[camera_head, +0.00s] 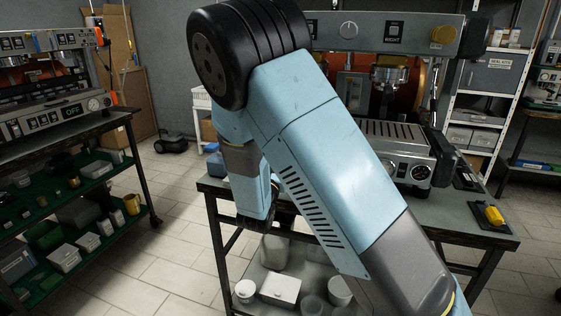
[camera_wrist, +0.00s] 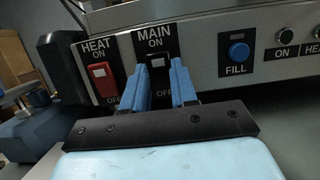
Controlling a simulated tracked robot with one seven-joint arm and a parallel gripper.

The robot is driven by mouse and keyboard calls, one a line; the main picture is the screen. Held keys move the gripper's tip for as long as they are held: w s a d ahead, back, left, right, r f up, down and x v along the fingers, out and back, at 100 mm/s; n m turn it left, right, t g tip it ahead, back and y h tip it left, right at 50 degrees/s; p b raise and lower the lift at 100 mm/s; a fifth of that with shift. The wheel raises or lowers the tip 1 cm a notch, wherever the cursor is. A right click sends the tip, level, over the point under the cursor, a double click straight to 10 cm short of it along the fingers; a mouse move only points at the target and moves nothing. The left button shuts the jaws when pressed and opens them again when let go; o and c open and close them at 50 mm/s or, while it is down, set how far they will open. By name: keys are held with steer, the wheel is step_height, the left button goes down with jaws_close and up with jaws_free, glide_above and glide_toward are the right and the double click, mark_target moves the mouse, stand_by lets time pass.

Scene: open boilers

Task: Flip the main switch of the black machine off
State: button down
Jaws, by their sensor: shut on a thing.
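The main switch (camera_wrist: 158,72) is a black rocker on the machine's front panel, under a "MAIN ON" label with "OFF" below it. My gripper (camera_wrist: 160,85) has blue fingers on either side of the rocker, shut on it. The fingers and gripper body hide its lower part, so its exact position is hard to tell. The coffee machine (camera_head: 393,137) stands on a table in the head view, partly behind my arm. The fingertips cannot be made out in the head view.
Left of the main switch is a red heat switch (camera_wrist: 102,80), close to my left finger. A blue fill button (camera_wrist: 238,51) is to the right. A yellow object (camera_head: 494,215) lies on the table's right end. Another machine (camera_head: 55,105) stands at left.

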steer(key=c, duration=0.9)
jaws_free()
steer(key=v, duration=1.4)
